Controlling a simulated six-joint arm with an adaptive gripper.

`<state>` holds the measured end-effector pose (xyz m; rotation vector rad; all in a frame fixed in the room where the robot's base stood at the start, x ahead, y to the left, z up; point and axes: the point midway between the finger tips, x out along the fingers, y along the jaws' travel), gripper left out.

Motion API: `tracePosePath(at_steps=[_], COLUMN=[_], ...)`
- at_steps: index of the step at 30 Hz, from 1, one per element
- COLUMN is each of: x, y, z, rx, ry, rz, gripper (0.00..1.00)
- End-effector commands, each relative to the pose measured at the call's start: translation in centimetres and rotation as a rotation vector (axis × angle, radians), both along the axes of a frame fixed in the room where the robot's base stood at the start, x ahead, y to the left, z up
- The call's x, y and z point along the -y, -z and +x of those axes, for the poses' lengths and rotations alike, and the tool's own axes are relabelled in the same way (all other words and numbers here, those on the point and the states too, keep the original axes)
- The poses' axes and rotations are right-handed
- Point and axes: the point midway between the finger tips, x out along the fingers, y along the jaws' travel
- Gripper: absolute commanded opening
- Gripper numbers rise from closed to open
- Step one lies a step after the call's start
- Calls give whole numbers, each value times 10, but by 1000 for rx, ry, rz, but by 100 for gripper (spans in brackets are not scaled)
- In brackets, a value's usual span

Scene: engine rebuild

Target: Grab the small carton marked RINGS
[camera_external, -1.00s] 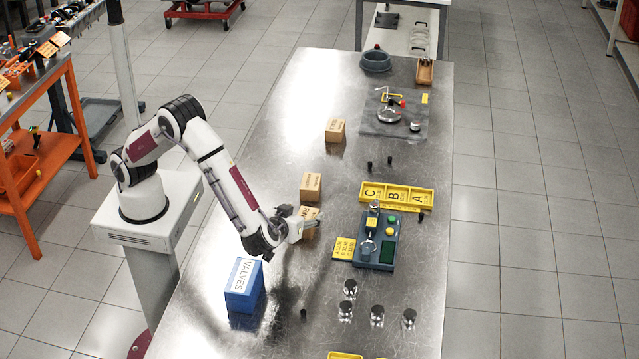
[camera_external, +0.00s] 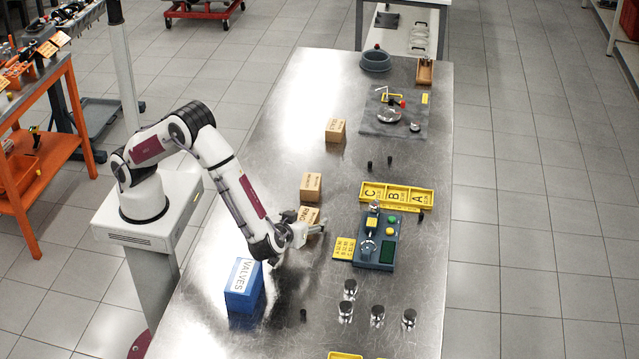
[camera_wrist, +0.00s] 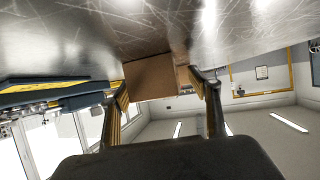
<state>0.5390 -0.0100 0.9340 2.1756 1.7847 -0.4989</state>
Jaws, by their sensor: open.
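The small brown carton marked RINGS (camera_external: 309,214) stands on the metal bench, its lettered top partly hidden by my gripper. My gripper (camera_external: 318,228) is open, low over the bench at the near side of the carton. In the wrist view, which looks upside down, a brown carton (camera_wrist: 150,78) shows ahead between the two fingers of my gripper (camera_wrist: 162,80). I cannot tell whether the fingers touch it.
Another brown carton (camera_external: 311,185) stands close behind the RINGS one, and a third (camera_external: 336,130) farther back. A blue VALVES box (camera_external: 243,286) is at the near left. A blue-grey fixture (camera_external: 375,250) with a yellow plate (camera_external: 344,248) stands to the right.

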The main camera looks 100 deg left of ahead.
Motion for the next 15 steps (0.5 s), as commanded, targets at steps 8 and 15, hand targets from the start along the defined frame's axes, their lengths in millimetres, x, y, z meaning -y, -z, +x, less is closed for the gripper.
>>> tracePosePath(at_steps=[8,15], x=[0,0], y=[0,0], z=[0,0], rx=[0,0], ry=[0,0], rz=[0,0], gripper=[28,16])
